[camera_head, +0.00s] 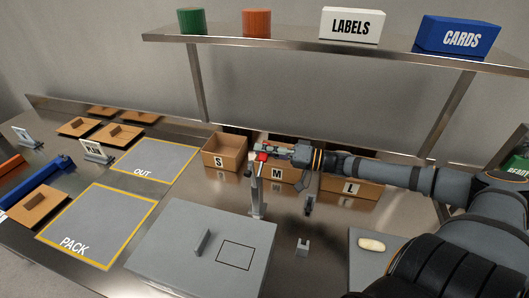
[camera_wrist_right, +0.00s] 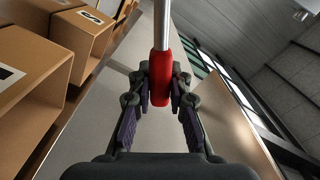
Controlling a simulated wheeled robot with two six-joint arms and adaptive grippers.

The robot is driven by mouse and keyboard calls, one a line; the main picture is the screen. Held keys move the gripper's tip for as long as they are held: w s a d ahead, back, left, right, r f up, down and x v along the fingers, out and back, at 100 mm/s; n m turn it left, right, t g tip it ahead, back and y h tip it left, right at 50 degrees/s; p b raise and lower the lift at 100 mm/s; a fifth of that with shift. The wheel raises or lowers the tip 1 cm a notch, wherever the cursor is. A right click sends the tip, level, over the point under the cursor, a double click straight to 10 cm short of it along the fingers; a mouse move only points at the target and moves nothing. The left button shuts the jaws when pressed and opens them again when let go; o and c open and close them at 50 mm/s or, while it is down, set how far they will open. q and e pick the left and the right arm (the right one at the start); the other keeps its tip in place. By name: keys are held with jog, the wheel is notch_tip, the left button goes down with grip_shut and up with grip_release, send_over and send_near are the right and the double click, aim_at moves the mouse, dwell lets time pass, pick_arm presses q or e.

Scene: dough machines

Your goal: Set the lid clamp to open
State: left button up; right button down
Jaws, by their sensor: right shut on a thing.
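The lid clamp (camera_head: 256,192) is a metal lever standing upright at the back right corner of a grey box with a flat lid (camera_head: 180,235). Its red grip (camera_head: 262,157) is at the top. My right gripper (camera_head: 268,152) reaches in from the right and is shut on the red grip. In the right wrist view, the fingers (camera_wrist_right: 161,88) sit on both sides of the red grip (camera_wrist_right: 161,65), and the metal rod (camera_wrist_right: 162,22) runs on from it. Part of the grip is hidden by the fingers. My left gripper is not in view.
Cardboard bins S (camera_head: 222,155), M (camera_head: 285,175) and L (camera_head: 350,188) stand behind the clamp. A shelf (camera_head: 330,47) runs above them. A small forked bracket (camera_head: 302,246) and a pale dough piece (camera_head: 371,244) lie to the right. The PACK area (camera_head: 100,225) is clear.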

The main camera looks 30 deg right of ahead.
jog(key=shift+f, duration=0.2)
dwell(0.4)
jog(key=c, duration=1.2)
grip_release()
jog(key=shift+d, duration=0.1)
